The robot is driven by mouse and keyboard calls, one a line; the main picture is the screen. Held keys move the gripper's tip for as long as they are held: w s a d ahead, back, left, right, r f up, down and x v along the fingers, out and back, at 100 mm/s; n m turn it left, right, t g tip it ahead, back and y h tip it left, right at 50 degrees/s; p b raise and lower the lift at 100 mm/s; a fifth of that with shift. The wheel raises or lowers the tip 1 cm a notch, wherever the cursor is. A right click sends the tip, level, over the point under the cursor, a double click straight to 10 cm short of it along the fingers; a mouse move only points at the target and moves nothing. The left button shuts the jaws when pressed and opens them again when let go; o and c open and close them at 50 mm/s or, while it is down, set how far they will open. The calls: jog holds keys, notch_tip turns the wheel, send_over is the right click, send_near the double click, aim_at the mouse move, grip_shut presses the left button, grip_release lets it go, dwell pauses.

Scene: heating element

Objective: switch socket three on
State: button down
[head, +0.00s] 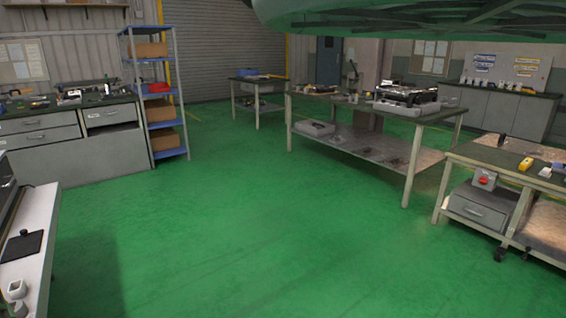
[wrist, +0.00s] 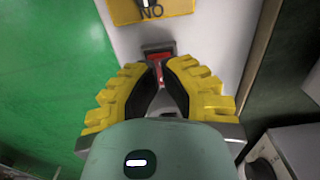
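No socket marked three can be made out in either view. My gripper (wrist: 165,68) has two yellow ridged fingers with tips close together over a pale surface (wrist: 216,40). A dark grey and red object (wrist: 158,58) shows just beyond and between the fingertips. I cannot tell whether the fingers touch it or whether they are fully shut. My gripper is not seen in the head view.
A pale bench (head: 30,235) with a dark pad stands at lower left. Drawers (head: 40,138) and a blue shelf rack (head: 187,120) are behind it. Workbenches (head: 425,115) stand right, one with a red-buttoned grey box (head: 482,180). The green floor (head: 230,220) between is clear.

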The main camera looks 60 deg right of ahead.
jog(key=shift+f+b, duration=0.65)
jog(key=shift+f, duration=0.3)
dwell(0.3)
jog(key=shift+r, duration=0.15)
notch_tip(320, 180, up, 7)
jog(key=p, duration=0.7)
jog(key=shift+p, duration=0.4)
